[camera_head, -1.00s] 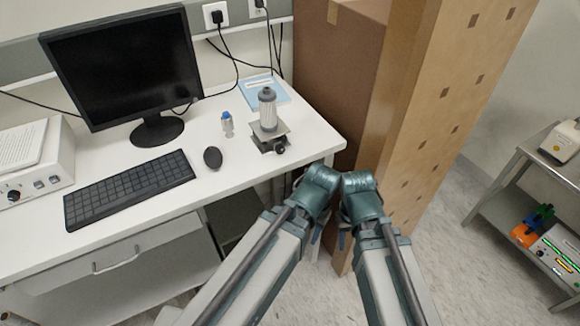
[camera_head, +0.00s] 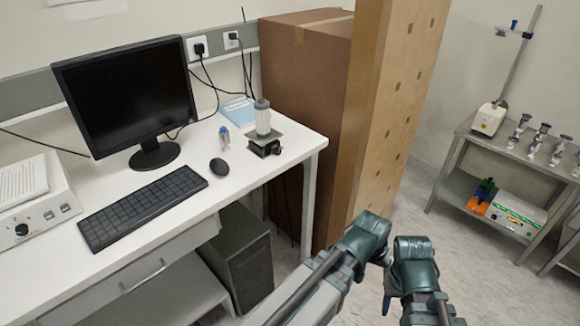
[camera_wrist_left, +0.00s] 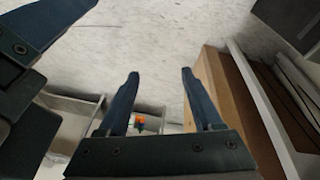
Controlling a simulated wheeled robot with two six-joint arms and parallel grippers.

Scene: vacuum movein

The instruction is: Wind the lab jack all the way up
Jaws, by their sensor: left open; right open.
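The lab jack (camera_head: 267,137) stands on the white desk near its right end. Its top plate is tilted in the picture, and a dark knob (camera_head: 275,149) shows on its front right. A clear ribbed cylinder with a grey cap (camera_head: 262,118) stands upright on the plate. My left gripper (camera_head: 382,258) is well right of and below the jack, off the desk; its fingers are mostly hidden in the head view. In the left wrist view its two fingers (camera_wrist_left: 160,75) are apart with nothing between them. My right gripper (camera_head: 387,303) is beside it, open, its fingers barely visible.
A small blue-capped bottle (camera_head: 224,138), mouse (camera_head: 219,167), keyboard (camera_head: 142,207) and monitor (camera_head: 125,95) share the desk (camera_head: 225,190). Tall cardboard boxes (camera_head: 300,75) stand at the desk's right end. A metal cart (camera_head: 462,150) is at the right. Floor between is clear.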

